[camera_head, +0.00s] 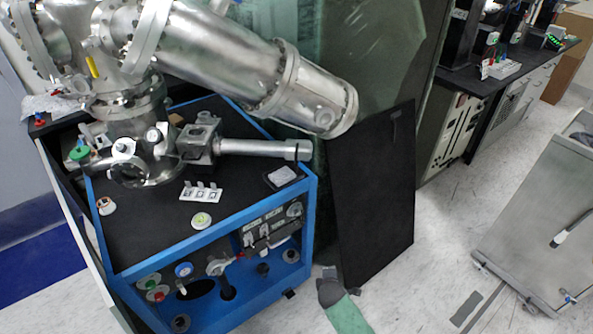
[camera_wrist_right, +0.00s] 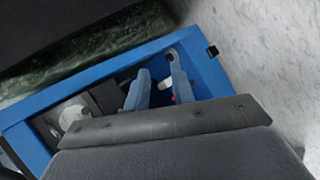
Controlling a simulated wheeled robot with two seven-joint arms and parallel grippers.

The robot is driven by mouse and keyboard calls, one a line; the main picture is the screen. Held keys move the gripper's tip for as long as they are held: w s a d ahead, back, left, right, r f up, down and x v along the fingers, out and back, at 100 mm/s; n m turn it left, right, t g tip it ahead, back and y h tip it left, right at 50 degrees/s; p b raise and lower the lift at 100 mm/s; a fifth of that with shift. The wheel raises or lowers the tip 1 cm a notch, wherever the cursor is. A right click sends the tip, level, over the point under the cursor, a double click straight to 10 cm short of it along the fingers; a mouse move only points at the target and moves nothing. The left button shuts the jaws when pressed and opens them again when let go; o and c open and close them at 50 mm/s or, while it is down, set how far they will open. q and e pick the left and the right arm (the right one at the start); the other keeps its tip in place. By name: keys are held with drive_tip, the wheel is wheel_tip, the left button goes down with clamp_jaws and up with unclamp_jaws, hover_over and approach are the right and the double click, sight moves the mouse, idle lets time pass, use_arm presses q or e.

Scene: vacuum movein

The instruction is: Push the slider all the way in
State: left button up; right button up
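A horizontal metal tube with a ring near its right end, which looks like the slider (camera_head: 255,148), sticks out to the right from a block on the vacuum apparatus (camera_head: 136,158). It lies above the black top of the blue cart (camera_head: 245,208). My right gripper (camera_head: 328,276) is low in front of the cart's right corner, well below and apart from the tube. In the right wrist view its two fingers (camera_wrist_right: 158,72) stand apart with nothing between them, over the blue frame (camera_wrist_right: 208,72). The tube cannot be made out there. My left gripper is not in view.
A large metal cylinder (camera_head: 235,75) hangs above the tube. A black panel (camera_head: 375,195) stands upright to the right of the cart. Valves and knobs (camera_head: 215,268) fill the cart's front. A grey metal cabinet (camera_head: 545,215) stands far right, with open floor (camera_head: 440,265) between.

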drive_tip(key=w+a+r+n+t+b, duration=0.4)
drive_tip(key=w+r+n, duration=0.5)
drive_tip(key=r, duration=0.6)
drive_tip(key=n+t+y+b, duration=0.1)
drive_tip(key=n+t+b, duration=0.1)
drive_tip(key=n+t, duration=0.5)
approach(296, 165)
drive_tip(key=w+r+n+g, duration=0.2)
drive_tip(key=w, duration=0.2)
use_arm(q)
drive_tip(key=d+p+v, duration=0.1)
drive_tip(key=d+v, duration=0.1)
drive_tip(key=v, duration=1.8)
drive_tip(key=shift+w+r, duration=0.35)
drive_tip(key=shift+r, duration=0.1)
use_arm(e)
drive_tip(key=shift+w+a, duration=0.1)
drive_tip(key=shift+w, duration=3.1)
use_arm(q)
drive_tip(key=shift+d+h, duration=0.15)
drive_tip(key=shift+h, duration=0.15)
use_arm(e)
clamp_jaws()
